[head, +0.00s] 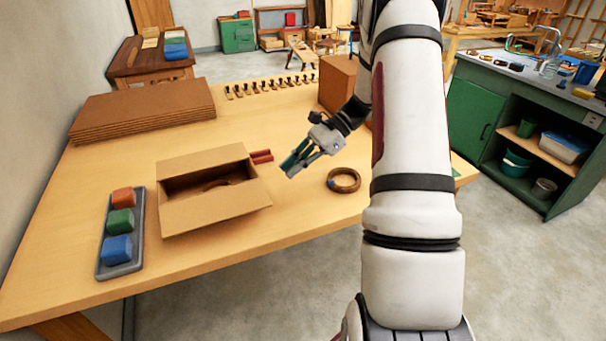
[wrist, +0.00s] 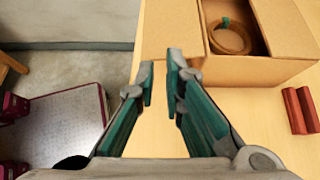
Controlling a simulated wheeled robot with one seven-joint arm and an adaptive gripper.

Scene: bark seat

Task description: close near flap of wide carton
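The wide carton (head: 253,169) stands open on the table, with a brown ring-shaped roll (wrist: 228,40) inside. Its near flap (head: 215,209) is folded outward and slopes down toward the table's front edge. In the wrist view this near flap (wrist: 172,28) lies left of the opening. The far flap (head: 200,160) is also spread outward. My gripper (head: 287,168) is right of the carton, above the table and apart from the flap. Its green-padded fingers show in the wrist view (wrist: 160,75) with a narrow gap between them and nothing held.
Red sticks (head: 261,157) lie by the carton's far right corner. A second brown ring (head: 343,181) lies right of my gripper. A grey tray (head: 104,268) with coloured blocks stands left of the carton. Stacked brown boards (head: 145,105) and another box (head: 337,82) are further back.

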